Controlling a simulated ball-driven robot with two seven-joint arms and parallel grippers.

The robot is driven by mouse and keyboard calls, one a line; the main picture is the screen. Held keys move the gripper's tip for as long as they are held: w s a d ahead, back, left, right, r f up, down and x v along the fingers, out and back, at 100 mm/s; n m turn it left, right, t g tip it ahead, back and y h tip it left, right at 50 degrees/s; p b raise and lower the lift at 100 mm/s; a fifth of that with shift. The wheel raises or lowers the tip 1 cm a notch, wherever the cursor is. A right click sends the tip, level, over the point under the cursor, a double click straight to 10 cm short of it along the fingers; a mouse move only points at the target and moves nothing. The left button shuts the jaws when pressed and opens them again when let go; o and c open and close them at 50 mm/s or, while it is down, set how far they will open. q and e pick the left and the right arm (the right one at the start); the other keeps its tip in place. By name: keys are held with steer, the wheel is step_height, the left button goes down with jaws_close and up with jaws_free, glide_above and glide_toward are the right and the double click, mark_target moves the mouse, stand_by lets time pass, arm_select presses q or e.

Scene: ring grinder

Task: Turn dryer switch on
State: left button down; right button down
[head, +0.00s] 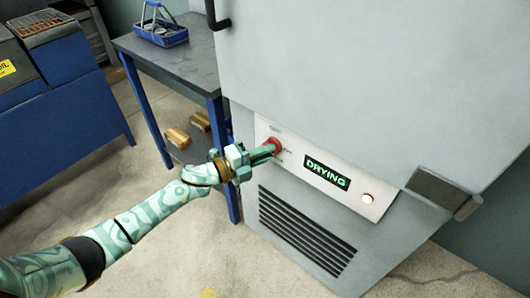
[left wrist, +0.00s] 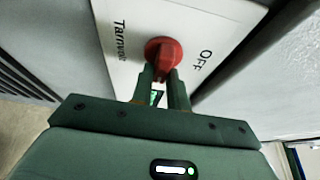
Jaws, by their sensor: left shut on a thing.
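The dryer (head: 370,90) is a large light grey cabinet on the right of the head view. Its white control panel (head: 372,204) carries a red rotary switch (head: 276,143), a lit green "DRYING" display (head: 327,175) and a glowing round lamp (head: 368,198). My left gripper (head: 270,150) is at the red switch, its fingers closed on the knob. In the left wrist view the red switch (left wrist: 163,52) shows between and beyond the fingertips (left wrist: 164,80), with "OFF" printed to its right. My right gripper is in neither view.
A dark-topped table with blue legs (head: 180,52) stands left of the dryer, with a blue tray (head: 160,32) on it. Blue machinery (head: 75,85) is at the far left. A black vent grille (head: 305,230) lies below the panel. A latch block (head: 440,190) juts out at right.

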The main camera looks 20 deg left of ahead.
arm_select(q)
steer(key=shift+s+f, duration=0.1)
steer(key=shift+f, duration=0.05)
steer(key=c, duration=1.4)
jaws_free()
steer(key=shift+o, duration=0.2)
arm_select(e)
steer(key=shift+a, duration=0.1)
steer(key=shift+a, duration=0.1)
arm_select(q)
steer(key=shift+a, duration=0.1)
